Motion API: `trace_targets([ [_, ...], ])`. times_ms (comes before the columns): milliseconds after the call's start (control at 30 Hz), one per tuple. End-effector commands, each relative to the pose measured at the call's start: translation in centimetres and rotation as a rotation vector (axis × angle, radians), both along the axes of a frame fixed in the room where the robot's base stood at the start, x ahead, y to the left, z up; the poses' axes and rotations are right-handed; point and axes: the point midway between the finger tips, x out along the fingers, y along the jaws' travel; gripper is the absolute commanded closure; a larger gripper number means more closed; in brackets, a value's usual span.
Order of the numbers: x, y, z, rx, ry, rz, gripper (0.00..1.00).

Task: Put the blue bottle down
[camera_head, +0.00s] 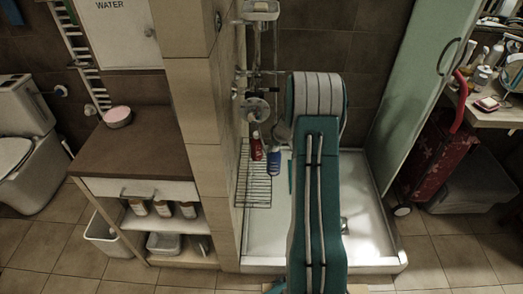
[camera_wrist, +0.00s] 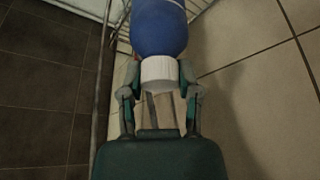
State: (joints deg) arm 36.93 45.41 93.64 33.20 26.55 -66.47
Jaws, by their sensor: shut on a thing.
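The blue bottle (camera_wrist: 159,26) with a white cap (camera_wrist: 159,74) fills the top middle of the wrist view. My gripper (camera_wrist: 158,84) is shut on the bottle at its white cap, with one finger on each side. In the head view the blue bottle (camera_head: 273,159) shows beside a red bottle (camera_head: 257,148), near the wire rack (camera_head: 257,190) on the shower wall. My teal and grey arm reaches over the shower tray and hides part of it. My gripper's fingers are hard to make out in the head view. I cannot tell whether the blue bottle touches the rack.
The white shower tray (camera_head: 264,238) lies below. A tiled wall edge (camera_head: 207,150) stands left of the rack, with a brown-topped cabinet (camera_head: 139,149) beyond it. A green door panel (camera_head: 418,90) and a red trolley bag (camera_head: 437,158) are on the right.

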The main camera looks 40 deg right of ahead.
Motion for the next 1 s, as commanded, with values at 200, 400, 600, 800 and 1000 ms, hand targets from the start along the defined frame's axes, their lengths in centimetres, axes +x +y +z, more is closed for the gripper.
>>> trace_targets([
  [200,4.9,0.2,0.0,-0.002,-0.002,0.002,1.00],
  [400,7.3,0.5,-1.2,-0.002,0.003,-0.002,1.00],
  [600,7.3,0.4,-3.3,-0.003,-0.001,-0.001,1.00],
  [800,7.2,0.2,-5.7,0.001,0.001,-0.003,1.00],
  [1000,7.3,0.2,-6.8,-0.003,-0.003,-0.001,1.00],
])
